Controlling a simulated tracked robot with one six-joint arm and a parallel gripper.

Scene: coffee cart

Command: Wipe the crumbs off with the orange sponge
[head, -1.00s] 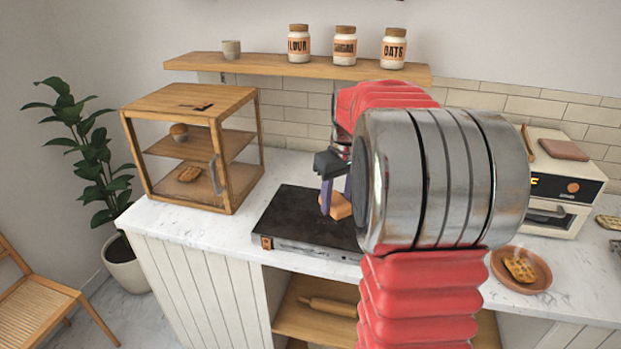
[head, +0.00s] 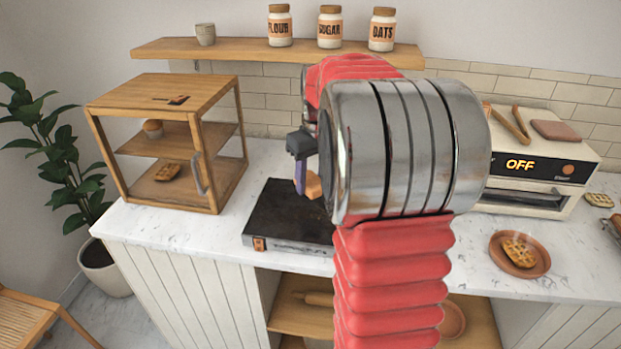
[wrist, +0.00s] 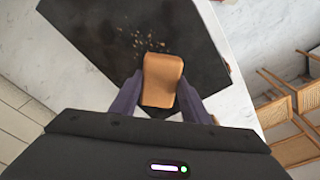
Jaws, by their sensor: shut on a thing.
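The orange sponge (wrist: 162,80) is held between the two fingers of my gripper (wrist: 160,98) in the wrist view. It is over the black griddle plate (wrist: 95,30), where several tan crumbs (wrist: 143,43) lie scattered just beyond the sponge's tip. I cannot tell whether the sponge touches the plate. In the head view the plate (head: 268,222) sits on the white counter, its right part hidden by my arm. My gripper (head: 308,186) and part of the sponge (head: 314,186) show above the plate.
A wooden display case (head: 150,110) stands left of the plate. A toaster oven (head: 535,165) reading OFF, with tongs (head: 512,124) on top, and a plate with a waffle (head: 519,253) are at the right. A shelf (head: 225,50) with jars hangs behind.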

